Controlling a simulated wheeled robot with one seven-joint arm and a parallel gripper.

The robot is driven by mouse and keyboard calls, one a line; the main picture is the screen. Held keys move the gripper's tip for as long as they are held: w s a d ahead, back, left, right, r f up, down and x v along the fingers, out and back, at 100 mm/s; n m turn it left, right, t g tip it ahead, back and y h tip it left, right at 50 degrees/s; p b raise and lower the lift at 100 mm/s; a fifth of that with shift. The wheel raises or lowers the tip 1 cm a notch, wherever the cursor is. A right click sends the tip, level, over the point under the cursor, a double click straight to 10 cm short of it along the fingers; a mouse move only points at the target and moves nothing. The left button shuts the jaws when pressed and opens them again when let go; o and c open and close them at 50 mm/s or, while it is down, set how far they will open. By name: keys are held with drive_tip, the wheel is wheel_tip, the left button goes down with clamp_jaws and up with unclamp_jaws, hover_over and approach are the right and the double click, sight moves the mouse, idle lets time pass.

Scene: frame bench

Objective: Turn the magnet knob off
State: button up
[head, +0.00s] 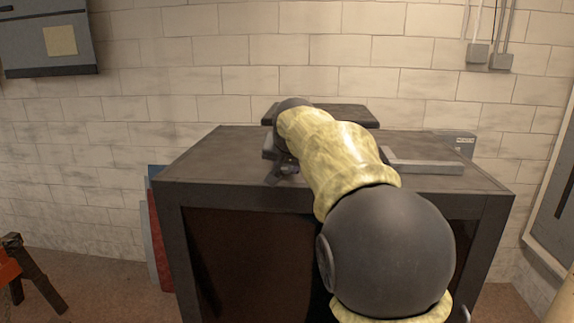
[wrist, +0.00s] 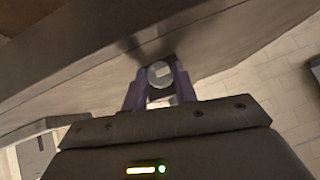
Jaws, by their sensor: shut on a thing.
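In the wrist view a small round grey knob (wrist: 158,76) with a pale mark on its face sits between the two purple-tinted fingers of my gripper (wrist: 160,82). The fingers are shut on its sides. The knob is close against a dark bench surface, and what it is mounted on cannot be made out. In the head view my gripper (head: 284,170) is near the front edge of the bench top, left of its middle. My arm hides the knob there.
The dark bench (head: 222,158) stands before a white brick wall. On it are a raised dark plate (head: 345,113) at the back, a grey metal bar (head: 425,166) and a grey box (head: 459,144) at right. The left part of the top is clear. Panels (head: 153,235) lean at its left side.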

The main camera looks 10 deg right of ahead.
drive_tip(key=shift+a+h, duration=0.1)
drive_tip(key=shift+h, duration=0.2)
drive_tip(key=shift+w+a+n+g+h+b, duration=0.15)
drive_tip(key=shift+n+g+h, duration=0.1)
drive_tip(key=shift+n+h, duration=0.3)
drive_tip(key=shift+s+a+n+g+h+b, duration=0.15)
drive_tip(key=shift+n+g+h, duration=0.15)
drive_tip(key=shift+h, duration=0.35)
drive_tip(key=shift+w+n+g+h+b, duration=0.15)
drive_tip(key=shift+n+g+h+b, duration=0.15)
drive_tip(key=shift+n+h, duration=0.7)
drive_tip(key=shift+m+h, duration=0.25)
drive_tip(key=shift+h, duration=0.05)
drive_tip(key=o, duration=1)
